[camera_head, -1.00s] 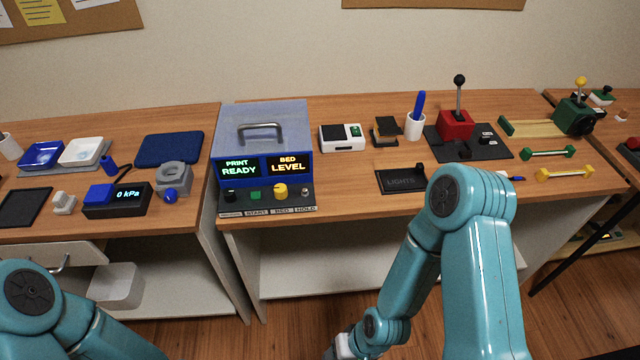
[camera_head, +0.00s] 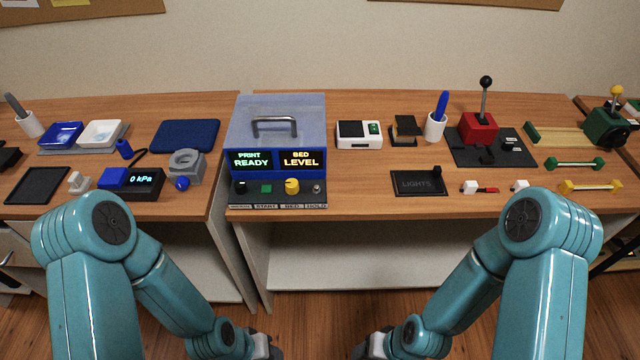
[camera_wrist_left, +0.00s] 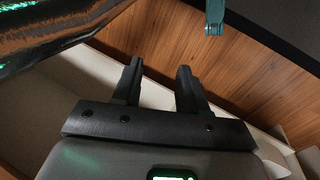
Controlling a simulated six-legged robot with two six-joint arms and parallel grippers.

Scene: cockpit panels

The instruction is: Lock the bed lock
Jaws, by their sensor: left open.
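The printer-like box (camera_head: 277,125) stands on the middle desk, grey-blue with a handle on top. Its displays read "PRINT READY" and "BED LEVEL" (camera_head: 300,160). On the ledge below, a yellow knob (camera_head: 292,186) sits above the label "BED"; a black knob (camera_head: 240,187), a green button (camera_head: 266,188) and a small grey switch (camera_head: 317,188) share the ledge. My left gripper (camera_head: 268,348) is low in front of the desk, below the box; the left wrist view (camera_wrist_left: 160,68) shows its fingers apart and empty. My right gripper (camera_head: 368,348) is low too, its fingers not clear.
A black "LIGHTS" panel (camera_head: 418,183), a white device (camera_head: 359,134) and a red lever base (camera_head: 478,128) are to the right. A 0 kPa gauge (camera_head: 145,183) is on the left desk. The desk's front edge lies between my grippers and the box.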

